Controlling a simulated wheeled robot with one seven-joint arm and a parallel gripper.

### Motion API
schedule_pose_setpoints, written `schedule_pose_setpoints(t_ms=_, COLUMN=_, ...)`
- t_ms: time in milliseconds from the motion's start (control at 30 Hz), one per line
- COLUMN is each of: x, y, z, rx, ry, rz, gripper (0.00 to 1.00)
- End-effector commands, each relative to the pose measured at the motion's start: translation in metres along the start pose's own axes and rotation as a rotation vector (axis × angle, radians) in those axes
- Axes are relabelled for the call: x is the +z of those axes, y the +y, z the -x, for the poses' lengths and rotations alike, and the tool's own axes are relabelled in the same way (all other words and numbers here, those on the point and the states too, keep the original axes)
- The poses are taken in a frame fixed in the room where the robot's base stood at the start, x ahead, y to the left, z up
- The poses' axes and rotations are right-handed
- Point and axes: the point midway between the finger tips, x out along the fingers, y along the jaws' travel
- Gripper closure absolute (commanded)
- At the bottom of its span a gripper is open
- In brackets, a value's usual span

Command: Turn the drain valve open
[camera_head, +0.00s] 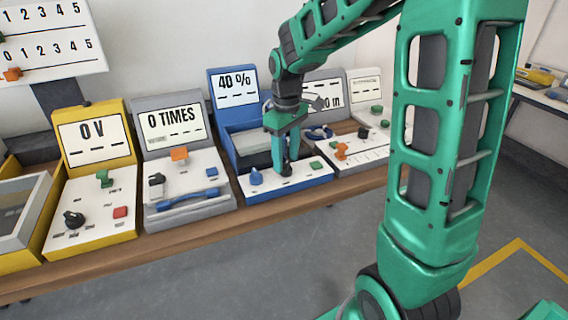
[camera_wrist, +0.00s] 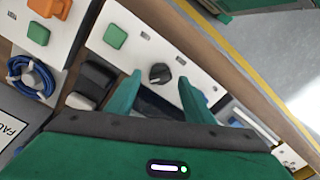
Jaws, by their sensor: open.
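The blue station (camera_head: 330,174) has a display reading 40 % and a white sloped panel (camera_wrist: 205,70). A black round knob (camera_wrist: 160,73) with a pale pointer mark sits on that panel; its label is not readable, so I cannot tell for sure that it is the drain valve. My gripper (camera_head: 287,166) is over this panel, pointing down. In the wrist view, its two green fingers (camera_wrist: 161,84) are apart, one on each side of the knob. I cannot tell whether they touch it. A blue knob (camera_head: 256,177) stands on the panel to the left of my gripper.
A green square button (camera_head: 316,165) is on the same panel, right of my gripper. A grey station (camera_head: 186,201) reading 0 TIMES and a yellow station (camera_head: 92,225) stand to the left. An orange-handled station (camera_head: 342,151) is to the right. Open floor lies before the wooden bench (camera_head: 160,253).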

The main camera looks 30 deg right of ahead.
Motion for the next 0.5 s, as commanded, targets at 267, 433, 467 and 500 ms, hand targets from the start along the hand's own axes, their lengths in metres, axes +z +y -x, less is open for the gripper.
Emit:
schedule_pose_setpoints(t_ms=267, x=0.0, y=0.0, z=-0.023, rx=0.0, ry=0.0, rz=0.0, gripper=0.52)
schedule_pose_setpoints(t_ms=433, x=0.0, y=0.0, z=-0.025, rx=0.001, ry=0.001, rz=0.0, gripper=0.52)
schedule_pose_setpoints(t_ms=467, x=0.0, y=0.0, z=-0.025, rx=0.001, ry=0.001, rz=0.0, gripper=0.52)
schedule_pose_setpoints(t_ms=500, x=0.0, y=0.0, z=-0.025, rx=0.001, ry=0.001, rz=0.0, gripper=0.52)
